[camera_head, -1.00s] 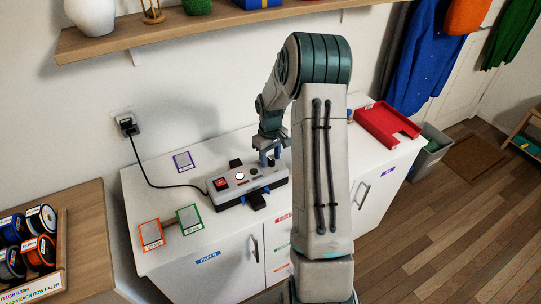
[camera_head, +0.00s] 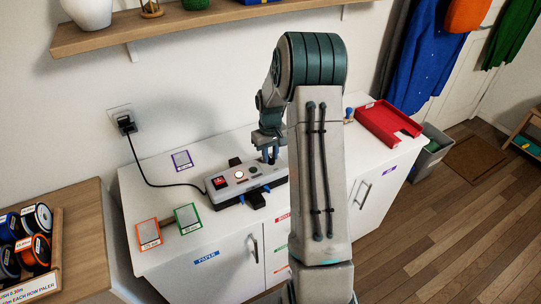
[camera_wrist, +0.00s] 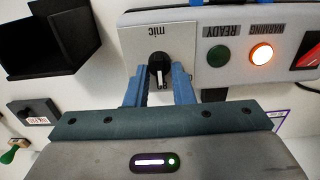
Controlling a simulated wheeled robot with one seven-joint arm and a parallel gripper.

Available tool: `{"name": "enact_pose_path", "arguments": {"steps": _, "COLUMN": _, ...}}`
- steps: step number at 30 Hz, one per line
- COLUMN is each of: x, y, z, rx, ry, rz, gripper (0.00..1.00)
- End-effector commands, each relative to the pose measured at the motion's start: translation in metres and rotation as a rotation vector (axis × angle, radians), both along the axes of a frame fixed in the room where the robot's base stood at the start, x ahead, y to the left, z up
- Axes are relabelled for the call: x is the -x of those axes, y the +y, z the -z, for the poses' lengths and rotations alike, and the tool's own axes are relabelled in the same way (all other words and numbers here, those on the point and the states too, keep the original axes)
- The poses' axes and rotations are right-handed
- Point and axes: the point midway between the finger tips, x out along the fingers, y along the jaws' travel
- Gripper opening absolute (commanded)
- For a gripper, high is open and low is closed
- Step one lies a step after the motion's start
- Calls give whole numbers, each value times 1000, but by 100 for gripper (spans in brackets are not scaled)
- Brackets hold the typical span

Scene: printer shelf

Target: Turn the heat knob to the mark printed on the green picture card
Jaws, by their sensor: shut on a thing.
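The heat knob (camera_wrist: 159,66) is a black dial with a pale pointer line on the grey laminator-like machine (camera_head: 224,189). In the wrist view its pointer faces down the picture, toward my palm. My gripper (camera_wrist: 159,84) is shut on the knob, with one blue finger on each side. In the head view my gripper (camera_head: 270,158) reaches down to the machine's right end and hides the knob. The green picture card (camera_head: 187,217) lies on the white cabinet top in front of the machine. Its print is too small to read.
An orange card (camera_head: 149,234) and a purple card (camera_head: 181,161) lie on the same top. A red tray (camera_head: 388,122) stands at the right. A shelf (camera_head: 200,28) hangs above.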

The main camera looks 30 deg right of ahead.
Motion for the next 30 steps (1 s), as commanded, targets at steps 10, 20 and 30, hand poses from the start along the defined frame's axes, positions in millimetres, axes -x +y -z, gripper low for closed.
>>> {"name": "enact_pose_path", "arguments": {"steps": 10, "x": 0, "y": 0, "z": -1, "rx": 0, "ry": 0, "rz": -1, "gripper": 43}}
{"name": "enact_pose_path", "arguments": {"steps": 20, "x": -1, "y": 0, "z": -26, "rx": 2, "ry": -4, "rz": -2, "gripper": 43}}
{"name": "enact_pose_path", "arguments": {"steps": 30, "x": -1, "y": 0, "z": -103, "rx": 2, "ry": -5, "rz": -2, "gripper": 43}}
